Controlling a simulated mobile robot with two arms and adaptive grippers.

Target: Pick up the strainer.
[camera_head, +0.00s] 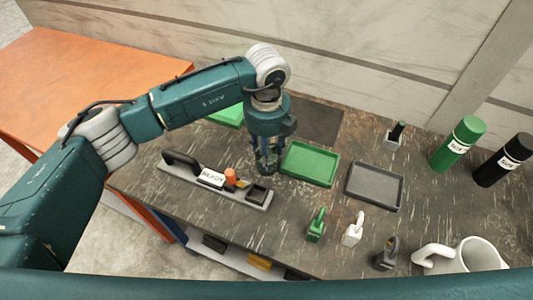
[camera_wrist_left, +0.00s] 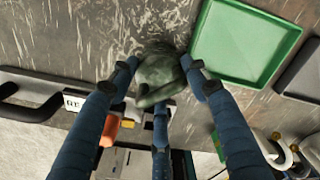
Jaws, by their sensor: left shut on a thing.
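My left gripper (camera_head: 266,163) points down over the dark worktop, left of the green tray. In the left wrist view its three blue fingers (camera_wrist_left: 160,75) are closed around a dark grey-green rounded object (camera_wrist_left: 158,73). The fingers hide part of this object, and I cannot tell for sure that it is the strainer. In the head view the fingers cover most of it. My right gripper is not in view.
A green tray (camera_head: 309,163) and a grey tray (camera_head: 374,186) lie right of the gripper. A long grey holder (camera_head: 203,190) with an orange piece (camera_head: 230,176) is in front. Small handled items, a white jug (camera_head: 475,255) and bottles (camera_head: 458,143) stand at right.

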